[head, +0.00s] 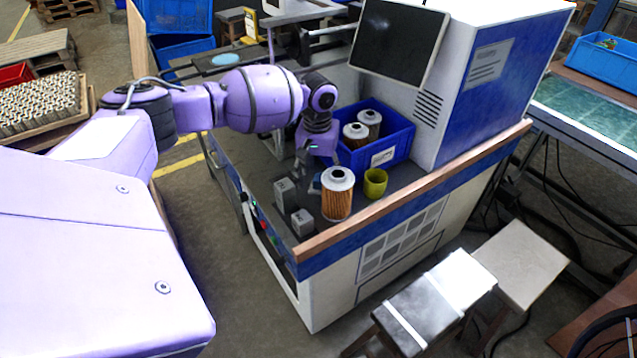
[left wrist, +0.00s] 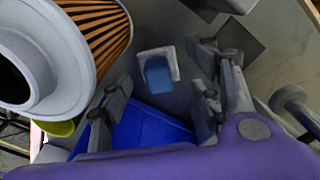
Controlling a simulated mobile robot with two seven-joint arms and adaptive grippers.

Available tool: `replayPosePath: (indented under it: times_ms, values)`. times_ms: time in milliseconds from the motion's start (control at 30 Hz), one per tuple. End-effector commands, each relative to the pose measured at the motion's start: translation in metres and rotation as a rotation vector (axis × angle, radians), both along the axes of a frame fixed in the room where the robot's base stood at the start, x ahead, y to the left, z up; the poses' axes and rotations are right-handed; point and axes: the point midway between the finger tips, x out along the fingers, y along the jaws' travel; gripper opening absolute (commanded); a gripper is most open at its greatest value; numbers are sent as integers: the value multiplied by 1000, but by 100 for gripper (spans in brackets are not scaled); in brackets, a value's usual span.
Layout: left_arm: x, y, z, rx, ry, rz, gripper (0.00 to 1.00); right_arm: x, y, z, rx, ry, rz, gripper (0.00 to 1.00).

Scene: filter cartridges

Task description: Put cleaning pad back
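A small blue pad in a pale, square-edged piece (left wrist: 158,72), which looks like the cleaning pad, lies on the grey worktop in the left wrist view. In the head view only a bit of blue (head: 315,184) shows there, beside the filter cartridge and partly hidden by my gripper. My left gripper (head: 311,170) points down over the worktop, left of the cartridge. In the left wrist view its fingers (left wrist: 160,82) are spread, with a gap between them; the pad shows in that gap, apparently apart from both. My right gripper is not in view.
An orange-pleated filter cartridge (head: 337,200) stands close to my gripper, large in the left wrist view (left wrist: 100,40). A yellow-green cup (head: 375,184) is right of it. Two grey blocks (head: 285,192) stand left. A blue bin (head: 397,148) holding cartridges and a monitor (head: 400,42) are behind.

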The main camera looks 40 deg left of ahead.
Motion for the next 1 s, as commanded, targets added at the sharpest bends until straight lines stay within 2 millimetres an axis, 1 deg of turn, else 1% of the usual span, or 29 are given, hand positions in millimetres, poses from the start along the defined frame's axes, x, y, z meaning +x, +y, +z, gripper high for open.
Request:
replayPosePath:
  times_ms: [33,200,300,400,567,867,967,1000]
  values:
    - [2,0,17,0,-8,0,57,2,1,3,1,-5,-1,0]
    - [2,0,56,0,-10,-1,57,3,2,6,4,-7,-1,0]
    - [1,0,74,0,-10,-1,57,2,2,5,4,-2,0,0]
    - [1,1,86,1,-8,0,57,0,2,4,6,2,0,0]
    - [0,1,95,0,-8,0,57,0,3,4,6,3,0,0]
    - [1,0,96,0,-8,0,57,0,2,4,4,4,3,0]
    - [8,-9,100,-13,-33,-7,57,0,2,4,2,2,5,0]
    - [14,-18,103,-27,-55,-14,57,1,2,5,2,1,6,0]
